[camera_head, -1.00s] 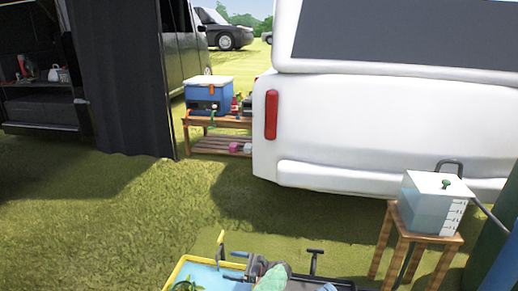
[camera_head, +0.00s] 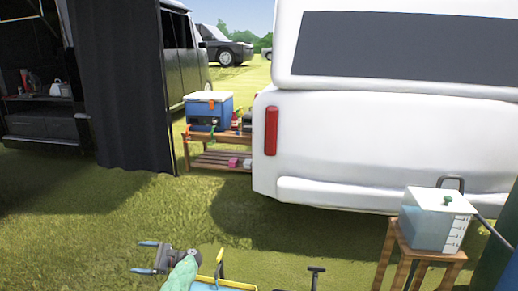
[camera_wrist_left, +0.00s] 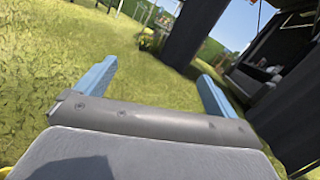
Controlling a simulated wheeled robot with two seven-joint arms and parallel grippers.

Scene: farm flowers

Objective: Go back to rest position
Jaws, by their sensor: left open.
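My left gripper (camera_head: 146,257) shows at the bottom of the head view, over the grass and just left of the yellow-rimmed tray. Its two blue fingers point left and stand apart with nothing between them. In the left wrist view the open fingers (camera_wrist_left: 158,85) frame only grass. My right gripper does not show in the head view.
A yellow-rimmed tray (camera_head: 238,285) is cut off at the bottom edge. A wooden stool (camera_head: 389,254) with a translucent tank (camera_head: 437,220) stands at the right. A white vehicle (camera_head: 340,150) and a wooden bench (camera_head: 222,160) with a blue cooler (camera_head: 210,110) are behind. Open grass (camera_head: 90,225) lies left.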

